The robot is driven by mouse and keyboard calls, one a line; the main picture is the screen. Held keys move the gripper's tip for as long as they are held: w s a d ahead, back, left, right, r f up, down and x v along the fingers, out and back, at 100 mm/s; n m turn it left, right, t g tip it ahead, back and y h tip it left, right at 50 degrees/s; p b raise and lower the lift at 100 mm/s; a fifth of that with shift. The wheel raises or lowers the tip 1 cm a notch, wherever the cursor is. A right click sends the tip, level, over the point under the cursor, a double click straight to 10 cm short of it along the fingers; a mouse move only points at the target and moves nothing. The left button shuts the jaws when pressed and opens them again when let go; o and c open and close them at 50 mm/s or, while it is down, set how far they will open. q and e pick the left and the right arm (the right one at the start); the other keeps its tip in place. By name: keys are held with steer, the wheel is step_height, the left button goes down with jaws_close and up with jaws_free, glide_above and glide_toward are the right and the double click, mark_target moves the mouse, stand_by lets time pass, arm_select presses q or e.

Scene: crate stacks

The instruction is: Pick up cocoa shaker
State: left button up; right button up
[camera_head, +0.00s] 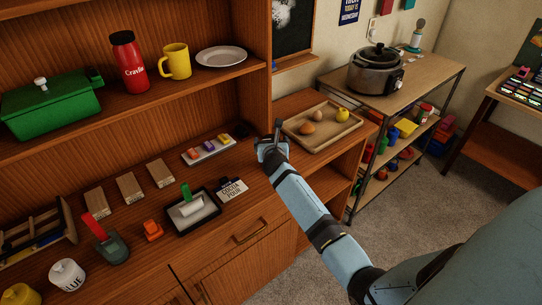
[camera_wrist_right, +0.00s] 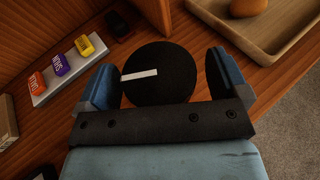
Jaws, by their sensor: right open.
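My right gripper (camera_head: 269,143) is over the counter, between the small block tray and the wooden tray. In the wrist view it is open (camera_wrist_right: 162,78), with a finger on each side of a round black disc-like top (camera_wrist_right: 165,85) bearing a white strip. The disc lies between the fingers, and I cannot tell whether they touch it. It may be the cocoa shaker's top, but no side or label shows. In the head view the gripper and arm hide this spot. A card reading "COCOA POUR" (camera_head: 232,190) lies left of my arm. My left gripper is not in view.
The small tray (camera_head: 199,158) with colored blocks is close on the left; the wooden tray (camera_head: 309,141) with round items is close on the right. A small black object (camera_wrist_right: 117,24) lies beyond. The upper shelf (camera_head: 152,102) overhangs the counter's back.

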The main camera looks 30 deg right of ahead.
steer(key=c, duration=1.5)
steer(key=shift+o, duration=0.2)
steer(key=shift+r, duration=0.15)
